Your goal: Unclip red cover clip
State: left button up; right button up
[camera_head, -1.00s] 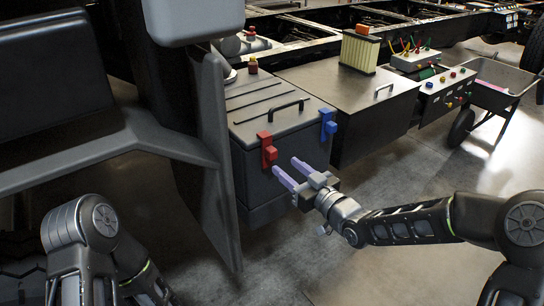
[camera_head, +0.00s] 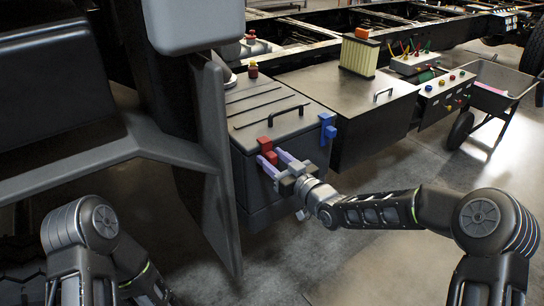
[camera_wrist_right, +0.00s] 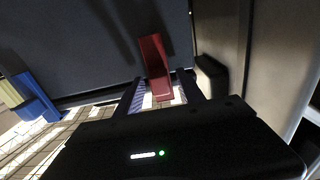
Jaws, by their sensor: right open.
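The red cover clip (camera_head: 266,147) sits on the front edge of the dark box (camera_head: 262,183), left of the blue clip (camera_head: 327,128). My right gripper (camera_head: 272,162) is open at the red clip, with its purple fingers pointing at the box front. In the right wrist view the red clip (camera_wrist_right: 156,66) shows ahead, between the two open fingers (camera_wrist_right: 166,92); I cannot tell whether they touch it. The blue clip shows at the left of that view (camera_wrist_right: 36,96). Of my left arm only links show at the lower left; its gripper is not seen.
The box lid has a black handle (camera_head: 283,116). A dark upright panel (camera_head: 222,165) stands close to the left of the box. A second lidded box (camera_head: 345,90) and a button panel (camera_head: 446,92) stand to the right. The floor in front is clear.

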jog(key=shift+w+a, duration=0.2)
grip_shut()
dwell(0.4)
dwell(1.0)
